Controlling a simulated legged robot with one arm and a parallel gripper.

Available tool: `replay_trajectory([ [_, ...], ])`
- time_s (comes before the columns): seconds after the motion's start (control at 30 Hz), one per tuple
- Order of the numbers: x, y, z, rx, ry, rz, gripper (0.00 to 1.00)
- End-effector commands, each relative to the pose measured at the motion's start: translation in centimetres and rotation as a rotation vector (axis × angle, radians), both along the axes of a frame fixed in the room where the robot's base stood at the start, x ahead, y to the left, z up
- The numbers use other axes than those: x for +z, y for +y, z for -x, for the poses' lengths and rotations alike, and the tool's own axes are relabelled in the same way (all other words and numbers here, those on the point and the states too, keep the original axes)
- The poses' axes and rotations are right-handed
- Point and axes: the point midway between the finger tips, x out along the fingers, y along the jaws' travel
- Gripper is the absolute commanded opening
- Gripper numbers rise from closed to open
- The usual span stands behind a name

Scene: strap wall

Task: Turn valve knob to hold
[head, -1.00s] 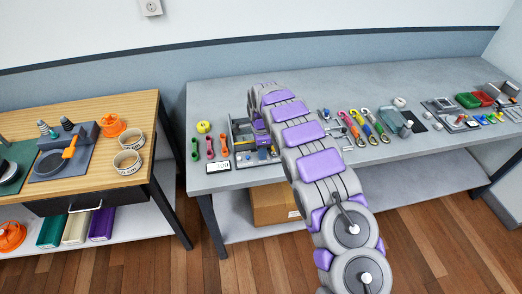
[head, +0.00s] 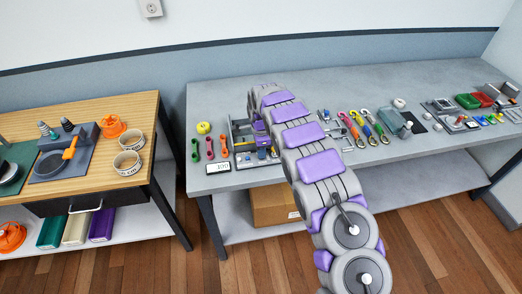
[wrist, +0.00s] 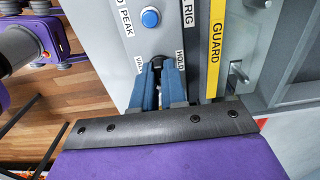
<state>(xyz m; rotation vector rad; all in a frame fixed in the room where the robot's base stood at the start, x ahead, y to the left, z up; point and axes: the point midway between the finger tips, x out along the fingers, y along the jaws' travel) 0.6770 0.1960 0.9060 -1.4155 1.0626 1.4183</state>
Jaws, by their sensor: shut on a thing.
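In the wrist view, the dark valve knob (wrist: 159,62) sits on a light grey panel (wrist: 118,75), below a blue round button (wrist: 150,18). My gripper (wrist: 159,74) is shut on the knob, with its two blue fingers on either side. A HOLD label (wrist: 180,61) is just right of the knob, and another label, partly covered, is at its left. The fingers hide most of the knob, and I cannot tell which label it points to. In the head view, my arm reaches to the rig (head: 240,133) on the grey bench and covers part of it.
A yellow GUARD strip (wrist: 215,45) and a clear tab (wrist: 238,75) lie right of the panel. On the grey bench (head: 215,95), small straps (head: 210,148) are left of the rig and colored carabiners (head: 362,123) are right. A wooden table (head: 90,112) stands at left.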

Motion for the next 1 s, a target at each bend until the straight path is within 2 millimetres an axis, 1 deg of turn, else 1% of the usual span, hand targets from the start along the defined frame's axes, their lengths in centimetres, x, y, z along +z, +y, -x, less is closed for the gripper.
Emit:
replay_trajectory([
  [0.17, 0.21, 0.04, -0.13, 0.040, -0.004, -0.001, 0.00],
  [0.37, 0.38, 0.03, -0.19, 0.154, -0.005, -0.002, 0.00],
  [1.0, 0.46, 0.10, -0.31, 0.749, -0.009, -0.001, 0.00],
])
